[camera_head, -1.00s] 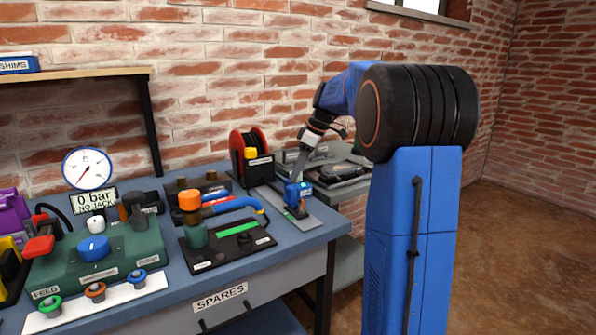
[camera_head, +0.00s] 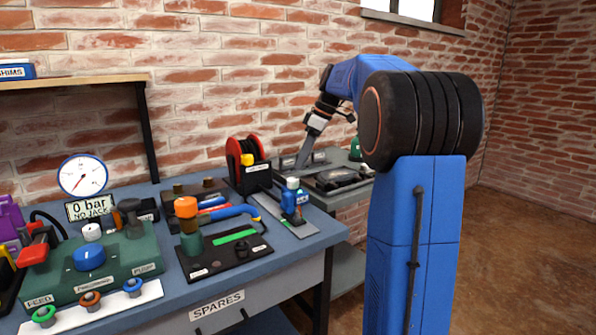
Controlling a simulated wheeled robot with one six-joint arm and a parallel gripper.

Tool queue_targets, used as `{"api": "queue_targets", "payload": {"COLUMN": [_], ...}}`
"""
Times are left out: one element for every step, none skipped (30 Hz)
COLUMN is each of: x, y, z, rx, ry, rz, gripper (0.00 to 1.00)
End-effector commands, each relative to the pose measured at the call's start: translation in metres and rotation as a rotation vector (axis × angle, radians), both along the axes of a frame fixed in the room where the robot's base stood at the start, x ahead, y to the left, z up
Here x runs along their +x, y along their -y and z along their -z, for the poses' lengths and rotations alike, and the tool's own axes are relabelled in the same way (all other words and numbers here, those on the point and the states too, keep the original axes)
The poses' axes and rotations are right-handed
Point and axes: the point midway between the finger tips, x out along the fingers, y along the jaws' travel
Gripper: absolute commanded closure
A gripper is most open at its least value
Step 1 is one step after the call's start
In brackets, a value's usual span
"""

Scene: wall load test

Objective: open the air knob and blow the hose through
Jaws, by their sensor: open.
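A green block (camera_head: 120,262) on the bench at left carries a large blue knob (camera_head: 89,257), a small white knob (camera_head: 92,231) and a red-handled part (camera_head: 33,250). I cannot tell which knob is the air knob. My gripper (camera_head: 302,164) is at the bench's far right end, beyond a blue bottle with a white cap (camera_head: 293,199). It is open and far from the knobs; its fingertips are small and hard to make out.
Green, orange and blue fittings sit on a white strip (camera_head: 70,317) in front. A red-flanged reel (camera_head: 248,160) stands behind the bottle. A dark tray (camera_head: 337,181) lies on the side table at right.

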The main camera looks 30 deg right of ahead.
Motion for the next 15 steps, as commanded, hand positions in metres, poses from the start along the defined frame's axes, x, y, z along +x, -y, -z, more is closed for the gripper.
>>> {"api": "queue_targets", "payload": {"x": [-0.003, -0.004, -0.007, -0.008, -0.01, -0.012, -0.013, -0.015, -0.017, -0.018, -0.02, -0.021, -0.022, -0.023, -0.024], "y": [0.004, 0.006, 0.008, 0.01, 0.011, 0.013, 0.014, 0.016, 0.018, 0.019, 0.021, 0.022, 0.023, 0.024, 0.025], "z": [-0.01, -0.016, -0.023, -0.029, -0.034, -0.041, -0.047, -0.051, -0.058, -0.062, -0.066, -0.071, -0.075, -0.078, -0.081], "rx": [-0.002, -0.001, -0.001, -0.001, -0.001, -0.002, -0.001, -0.001, -0.001, -0.001, -0.001, -0.001, -0.001, -0.001, -0.001], "ry": [0.002, 0.002, 0.001, 0.002, 0.001, 0.002, 0.001, 0.001, 0.001, 0.001, 0.001, 0.001, 0.001, 0.001, 0.001], "rz": [0.002, 0.002, 0.002, 0.002, 0.002, 0.001, 0.001, 0.001, 0.001, 0.001, 0.002, 0.002, 0.0, 0.0, 0.0], "gripper": [0.49, 0.49, 0.49, 0.49, 0.49, 0.49, 0.49, 0.49, 0.49, 0.49, 0.49, 0.49, 0.49, 0.49, 0.49]}}
